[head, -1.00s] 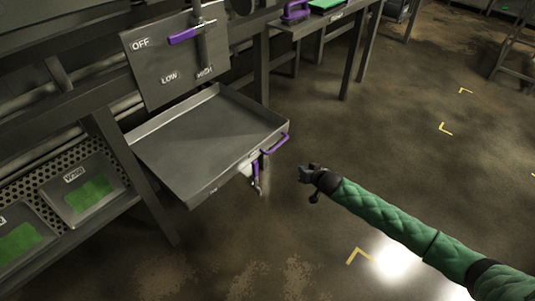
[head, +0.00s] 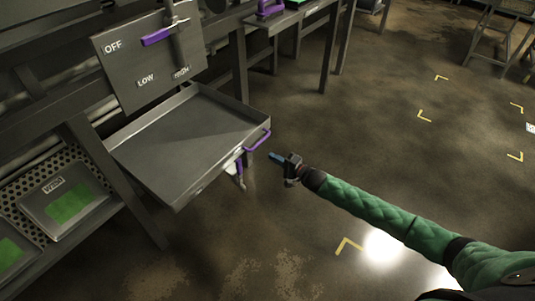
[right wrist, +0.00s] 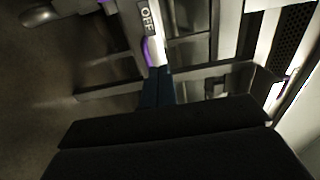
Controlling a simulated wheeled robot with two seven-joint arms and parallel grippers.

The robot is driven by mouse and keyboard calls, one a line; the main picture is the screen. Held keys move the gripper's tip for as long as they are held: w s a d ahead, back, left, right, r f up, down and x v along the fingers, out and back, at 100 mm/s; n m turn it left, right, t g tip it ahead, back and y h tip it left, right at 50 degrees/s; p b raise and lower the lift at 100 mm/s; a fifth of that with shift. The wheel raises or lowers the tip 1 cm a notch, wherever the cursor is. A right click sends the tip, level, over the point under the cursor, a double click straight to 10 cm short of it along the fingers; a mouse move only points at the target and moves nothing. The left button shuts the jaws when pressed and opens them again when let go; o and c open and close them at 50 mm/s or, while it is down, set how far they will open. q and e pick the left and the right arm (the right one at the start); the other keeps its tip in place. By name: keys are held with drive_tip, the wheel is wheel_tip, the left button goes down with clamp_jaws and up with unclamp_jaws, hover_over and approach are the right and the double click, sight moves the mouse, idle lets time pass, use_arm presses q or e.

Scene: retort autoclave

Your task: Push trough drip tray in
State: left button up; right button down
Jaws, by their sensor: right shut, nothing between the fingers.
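The trough drip tray (head: 190,142) is a shallow grey metal tray, pulled out from under the bench. A purple handle (head: 258,141) sits on its front edge. My right gripper (head: 276,158) has its blue fingers shut and empty, just in front of the handle and slightly below it in the picture, with a small gap apparent. The shut fingers (right wrist: 157,92) also show in the right wrist view, pointing towards the bench. My left gripper is not in view.
A panel (head: 140,62) marked OFF and LOW, with a purple-handled lever (head: 165,36), stands above the tray. A purple-handled valve (head: 240,175) hangs below the tray's front. Trays with green patches (head: 68,203) lie on the lower shelf.

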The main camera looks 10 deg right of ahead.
sight(244, 141)
drive_tip(key=x, duration=1.2)
drive_tip(key=shift+w, duration=0.15)
drive_tip(key=shift+w+a, duration=0.1)
drive_tip(key=shift+a, duration=0.05)
drive_tip(key=shift+a, duration=0.1)
